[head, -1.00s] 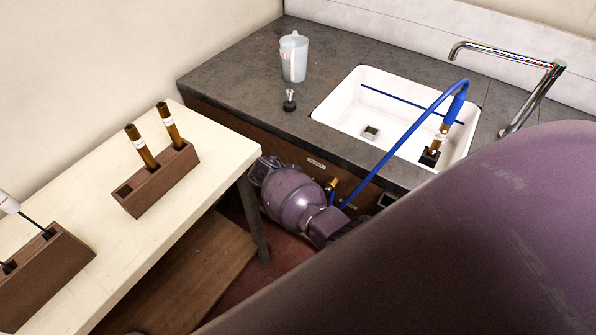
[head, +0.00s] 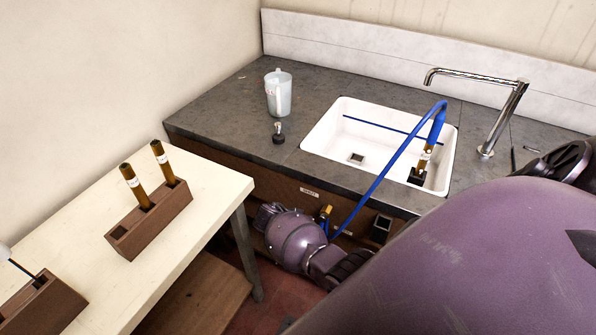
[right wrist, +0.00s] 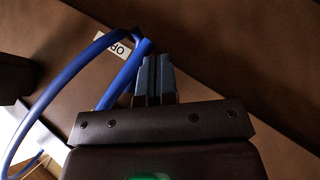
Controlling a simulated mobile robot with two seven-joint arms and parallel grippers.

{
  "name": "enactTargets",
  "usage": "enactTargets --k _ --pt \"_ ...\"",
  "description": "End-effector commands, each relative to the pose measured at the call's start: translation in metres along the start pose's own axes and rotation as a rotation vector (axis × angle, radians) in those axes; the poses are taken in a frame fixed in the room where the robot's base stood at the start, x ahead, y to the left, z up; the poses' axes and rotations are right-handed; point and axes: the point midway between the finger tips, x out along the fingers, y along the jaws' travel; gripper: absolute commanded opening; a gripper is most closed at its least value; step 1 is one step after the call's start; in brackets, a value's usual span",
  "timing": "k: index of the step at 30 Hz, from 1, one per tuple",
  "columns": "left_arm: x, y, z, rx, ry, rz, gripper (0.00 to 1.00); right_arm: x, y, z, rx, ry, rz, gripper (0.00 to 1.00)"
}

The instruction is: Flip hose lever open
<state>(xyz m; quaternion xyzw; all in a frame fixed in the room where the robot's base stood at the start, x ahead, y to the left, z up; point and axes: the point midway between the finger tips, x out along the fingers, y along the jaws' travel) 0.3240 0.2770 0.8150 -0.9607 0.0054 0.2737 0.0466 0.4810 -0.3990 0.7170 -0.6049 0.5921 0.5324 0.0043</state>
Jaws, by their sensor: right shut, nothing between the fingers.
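A brass valve fitting (head: 325,213) sits on the brown cabinet front below the counter, with a blue hose (head: 377,180) rising from it to the sink. I cannot make out its lever or how it is set. In the head view my purple arm hides the right gripper. In the right wrist view my right gripper (right wrist: 154,62) is shut and empty. Its fingertips are close to a straight blue length (right wrist: 122,78), which may be hose or lever; contact is unclear. A curved blue hose (right wrist: 45,85) loops left of it. My left gripper is not in view.
A partly hidden label (right wrist: 112,44) is on the cabinet panel. Above is a grey counter (head: 220,110) with a white sink (head: 325,135), a faucet (head: 505,110) and a jug (head: 279,95). A cream table (head: 85,215) with tube racks (head: 150,220) stands left.

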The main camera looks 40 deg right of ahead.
Motion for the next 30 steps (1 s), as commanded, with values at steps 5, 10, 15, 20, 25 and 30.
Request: enactTargets --k 5,10,15,20,25,30 --pt "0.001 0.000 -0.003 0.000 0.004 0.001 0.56 0.004 0.003 0.003 0.001 0.000 0.000 0.00" --pt "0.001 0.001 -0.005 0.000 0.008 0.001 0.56 0.006 0.004 0.004 0.001 0.000 0.000 0.00" --pt "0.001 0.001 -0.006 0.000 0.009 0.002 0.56 0.007 0.004 0.004 0.000 0.000 0.000 0.00" --pt "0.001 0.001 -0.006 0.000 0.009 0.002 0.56 0.007 0.004 0.005 0.000 -0.001 0.001 0.00" --pt "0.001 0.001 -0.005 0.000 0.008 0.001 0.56 0.006 0.004 0.005 0.000 -0.001 0.001 0.00" --pt "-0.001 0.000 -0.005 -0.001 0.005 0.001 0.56 -0.004 0.004 0.004 0.000 0.000 -0.002 0.00"
